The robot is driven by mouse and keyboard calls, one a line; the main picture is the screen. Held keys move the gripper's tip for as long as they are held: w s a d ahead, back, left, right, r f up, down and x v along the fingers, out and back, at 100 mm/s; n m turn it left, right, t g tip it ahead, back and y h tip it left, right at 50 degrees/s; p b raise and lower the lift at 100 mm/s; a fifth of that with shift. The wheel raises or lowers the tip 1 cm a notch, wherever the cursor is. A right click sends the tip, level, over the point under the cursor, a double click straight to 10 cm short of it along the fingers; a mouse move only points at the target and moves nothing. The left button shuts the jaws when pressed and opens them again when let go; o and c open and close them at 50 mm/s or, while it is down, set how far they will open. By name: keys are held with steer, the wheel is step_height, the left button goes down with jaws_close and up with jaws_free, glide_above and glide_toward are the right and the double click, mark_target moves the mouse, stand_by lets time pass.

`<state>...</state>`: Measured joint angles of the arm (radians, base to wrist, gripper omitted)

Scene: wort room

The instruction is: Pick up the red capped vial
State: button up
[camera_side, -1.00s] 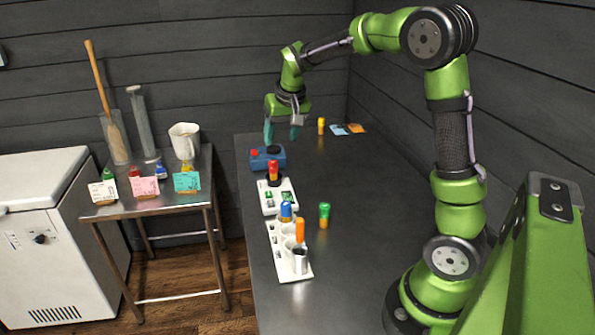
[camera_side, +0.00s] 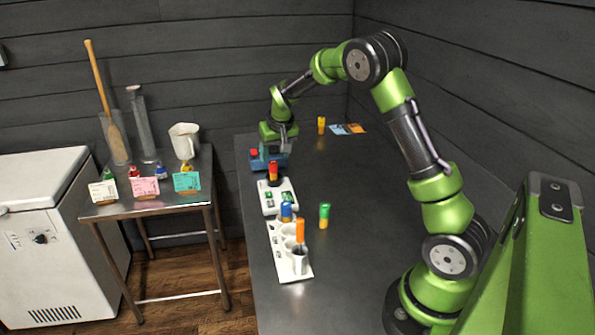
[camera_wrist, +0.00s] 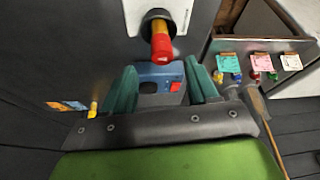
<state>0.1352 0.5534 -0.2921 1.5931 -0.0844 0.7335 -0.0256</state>
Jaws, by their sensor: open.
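The red capped vial (camera_side: 273,168) has an orange-yellow body and stands upright in a dark socket at the far end of a white device (camera_side: 270,205). In the wrist view the vial (camera_wrist: 162,45) shows at top centre, beyond my fingertips. My gripper (camera_side: 270,161) is at the far end of the bench, just beyond the vial and over the blue box. In the wrist view its teal fingers (camera_wrist: 161,88) are spread with nothing held between them. The vial is outside the fingers. The side view partly hides the fingertips against the blue box.
A blue box with a red button (camera_wrist: 176,87) lies below the fingers. A white rack (camera_side: 296,270) with blue- and orange-capped vials stands nearer. A green-capped vial (camera_side: 324,215) and a yellow one (camera_side: 321,125) stand on the bench (camera_side: 350,200). Its right side is mostly clear.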

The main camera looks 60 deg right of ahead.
mark_target(273, 162)
steer(key=x, duration=0.5)
steer(key=shift+s+a, duration=0.1)
steer(key=shift+a, duration=0.2)
jaws_close()
